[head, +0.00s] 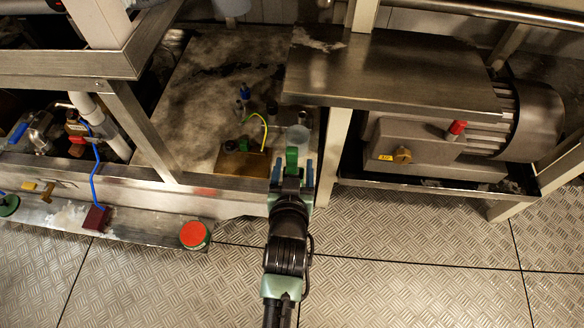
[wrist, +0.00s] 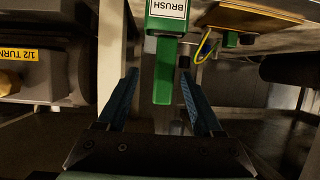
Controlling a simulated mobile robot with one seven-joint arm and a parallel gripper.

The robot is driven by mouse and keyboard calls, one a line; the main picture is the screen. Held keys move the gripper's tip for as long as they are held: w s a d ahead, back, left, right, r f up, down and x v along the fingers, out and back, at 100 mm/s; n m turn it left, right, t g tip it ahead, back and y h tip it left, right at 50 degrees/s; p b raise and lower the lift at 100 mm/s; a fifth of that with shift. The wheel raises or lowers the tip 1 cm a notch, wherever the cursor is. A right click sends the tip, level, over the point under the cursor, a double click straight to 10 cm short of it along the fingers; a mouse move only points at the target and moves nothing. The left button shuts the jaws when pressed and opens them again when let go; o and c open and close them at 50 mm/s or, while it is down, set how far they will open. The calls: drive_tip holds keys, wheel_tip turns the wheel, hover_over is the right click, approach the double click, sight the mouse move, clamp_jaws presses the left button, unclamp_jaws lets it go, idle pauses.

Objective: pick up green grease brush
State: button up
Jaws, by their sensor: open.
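The green grease brush (wrist: 164,72) shows in the wrist view as a green block-like body with a white label reading BRUSH. Its lower end lies between the two blue fingers of my gripper (wrist: 159,79), with a visible gap on each side. In the head view the green brush (head: 292,157) stands at the front edge of the metal shelf, just beyond my gripper (head: 292,172). My gripper is open and holds nothing. The fingers and wrist hide the lower part of the brush in the head view.
A brass block (head: 241,164) with a yellow-green wire sits left of the brush. A translucent cup (head: 298,137) stands behind it. A white post (head: 333,150) rises close to the right. A red-topped button (head: 194,235) is on the lower ledge at left.

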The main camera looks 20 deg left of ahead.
drive_tip(key=shift+a+r+b+x, duration=0.15)
drive_tip(key=shift+b+x, duration=0.85)
drive_tip(key=shift+x, duration=0.45)
drive_tip(key=shift+a+r+b+x, duration=0.15)
drive_tip(key=shift+b+x, duration=0.8)
drive_tip(key=shift+x, duration=0.5)
clamp_jaws()
